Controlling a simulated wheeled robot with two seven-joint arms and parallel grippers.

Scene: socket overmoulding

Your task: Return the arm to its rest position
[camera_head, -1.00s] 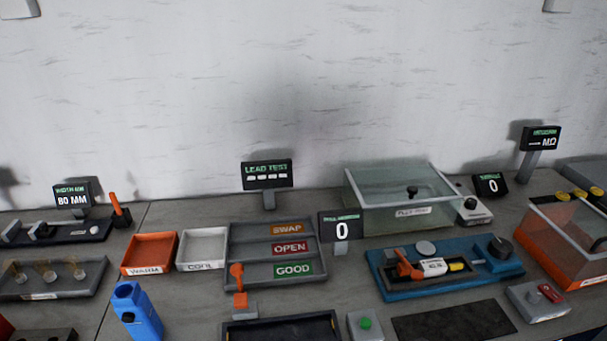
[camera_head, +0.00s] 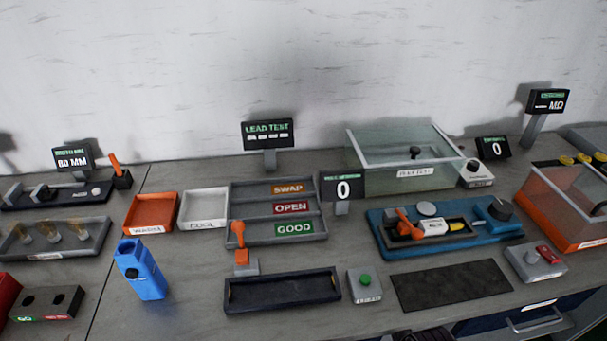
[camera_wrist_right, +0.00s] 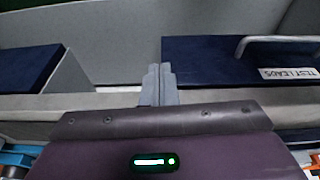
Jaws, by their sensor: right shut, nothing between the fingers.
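My right gripper (camera_wrist_right: 158,85) shows in the right wrist view, its two grey fingers pressed together with nothing between them. Beyond it are the bench's front and a dark blue drawer front (camera_wrist_right: 215,62) with a metal handle and a "TEST LEADS" label. The fingers look apart from the drawer, though the gap is hard to judge. In the head view no gripper shows clearly; a dark piece at the bottom edge may be part of my right arm. My left gripper is in neither view.
The bench holds a black tray (camera_head: 283,290), a green-button box (camera_head: 365,285), a dark mat (camera_head: 452,286), a blue fixture (camera_head: 383,230), a blue holder (camera_head: 140,270) and a sorting rack (camera_head: 322,225). Below its front edge is a drawer handle (camera_head: 535,320).

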